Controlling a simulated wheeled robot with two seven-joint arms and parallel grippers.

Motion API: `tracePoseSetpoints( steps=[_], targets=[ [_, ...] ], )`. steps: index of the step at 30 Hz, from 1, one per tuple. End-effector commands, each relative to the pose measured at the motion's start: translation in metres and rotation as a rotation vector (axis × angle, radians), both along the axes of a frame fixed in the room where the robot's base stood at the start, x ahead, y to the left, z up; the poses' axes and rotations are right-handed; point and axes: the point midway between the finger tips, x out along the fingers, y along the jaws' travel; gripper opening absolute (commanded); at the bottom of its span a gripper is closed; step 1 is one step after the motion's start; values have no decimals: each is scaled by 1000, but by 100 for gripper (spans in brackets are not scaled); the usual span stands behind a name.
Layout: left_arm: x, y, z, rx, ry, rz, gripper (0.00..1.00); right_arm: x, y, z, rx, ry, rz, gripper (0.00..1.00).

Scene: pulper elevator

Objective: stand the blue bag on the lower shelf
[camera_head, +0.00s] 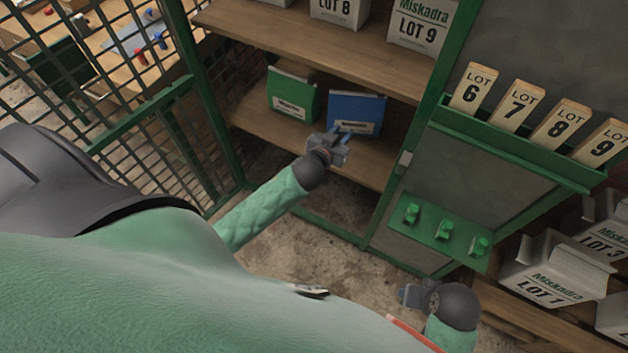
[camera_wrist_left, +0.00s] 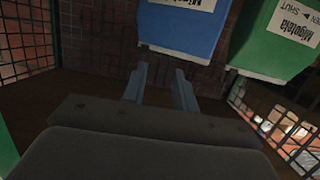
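The blue bag (camera_head: 357,108) stands upright on the lower shelf (camera_head: 262,128), to the right of a green bag (camera_head: 293,94). My left gripper (camera_head: 341,133) is in front of the blue bag's lower part in the head view. In the left wrist view the two fingers (camera_wrist_left: 160,82) are apart with nothing between them, and the blue bag (camera_wrist_left: 180,28) is beyond their tips. Whether a finger touches the bag is hard to tell. My right gripper (camera_head: 408,294) hangs low near the floor, away from the bags; its fingers are unclear.
An upper shelf (camera_head: 290,40) with white bags is above. A green cabinet with lot tags (camera_head: 517,103) and knobs (camera_head: 445,230) stands right of the shelves. A mesh fence (camera_head: 150,130) is at the left. White bags (camera_head: 555,270) lie at lower right.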

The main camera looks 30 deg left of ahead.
Motion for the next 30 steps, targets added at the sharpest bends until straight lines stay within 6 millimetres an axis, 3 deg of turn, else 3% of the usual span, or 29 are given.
tracePoseSetpoints(
  steps=[3,9,15,18,23,30],
  targets=[
    [-52,-8,-24,8,200,71,29,0,-2,0,-5,1,3,38],
    [-153,-30,-53,34,576,68,29,0,-2,-1,-6,0,4,38],
    [-253,-57,-56,47,904,-64,29,0,0,0,0,0,0,38],
    [-288,-67,-52,47,1008,-134,29,1,2,0,4,-1,-3,38],
    [-314,-74,-47,49,1084,-198,29,2,4,1,9,-1,-7,38],
    [-317,-75,-46,50,1092,-208,29,2,2,1,5,-1,-4,38]
  ],
)
